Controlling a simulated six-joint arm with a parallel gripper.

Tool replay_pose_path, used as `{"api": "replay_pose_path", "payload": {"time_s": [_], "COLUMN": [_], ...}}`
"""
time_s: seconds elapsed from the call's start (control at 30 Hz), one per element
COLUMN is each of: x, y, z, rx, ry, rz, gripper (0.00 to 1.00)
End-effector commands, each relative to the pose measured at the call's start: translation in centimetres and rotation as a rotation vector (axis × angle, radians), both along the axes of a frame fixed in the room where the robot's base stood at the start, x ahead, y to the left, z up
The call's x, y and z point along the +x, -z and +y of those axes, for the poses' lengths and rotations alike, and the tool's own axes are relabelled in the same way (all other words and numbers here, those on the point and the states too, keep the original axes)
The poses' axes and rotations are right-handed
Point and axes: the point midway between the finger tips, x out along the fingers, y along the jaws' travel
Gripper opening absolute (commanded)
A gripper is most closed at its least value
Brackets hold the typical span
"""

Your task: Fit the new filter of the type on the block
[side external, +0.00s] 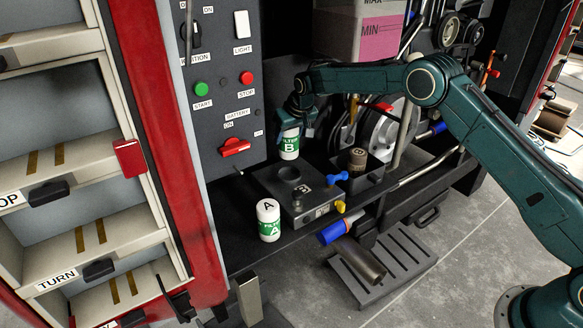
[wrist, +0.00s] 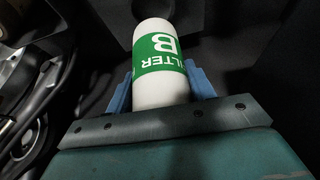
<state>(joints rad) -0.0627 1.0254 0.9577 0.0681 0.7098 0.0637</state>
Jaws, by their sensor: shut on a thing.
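My gripper (side external: 292,124) is shut on filter B (side external: 289,148), a white can with a green band. In the wrist view filter B (wrist: 158,62) sits between the two blue fingers, its letters upside down. The dark filter block (side external: 268,181) stands on the shelf with a round seat (side external: 289,174) on top. Filter B is upright just behind or above that seat; I cannot tell its exact height. Filter A (side external: 268,228), white with a green band, stands upright left of the block.
A brown cylinder (side external: 357,159) stands in a dark tray behind the block's right side. A blue handle (side external: 338,178) and a yellow one (side external: 340,207) stick out of the block's right side. A control panel (side external: 228,109) rises behind left. A blue-ended cylinder (side external: 332,233) lies in front.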

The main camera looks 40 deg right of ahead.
Motion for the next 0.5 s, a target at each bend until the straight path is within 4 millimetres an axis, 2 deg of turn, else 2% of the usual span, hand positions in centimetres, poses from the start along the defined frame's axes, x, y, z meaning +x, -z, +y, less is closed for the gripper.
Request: {"api": "replay_pose_path", "payload": {"time_s": [0.17,0.5], "x": [0.0,0.0], "y": [0.4,2.4], "z": [0.0,0.0], "rx": [0.0,0.0], "ry": [0.0,0.0], "rz": [-0.001,-0.002], "gripper": [0.28,0.28]}}
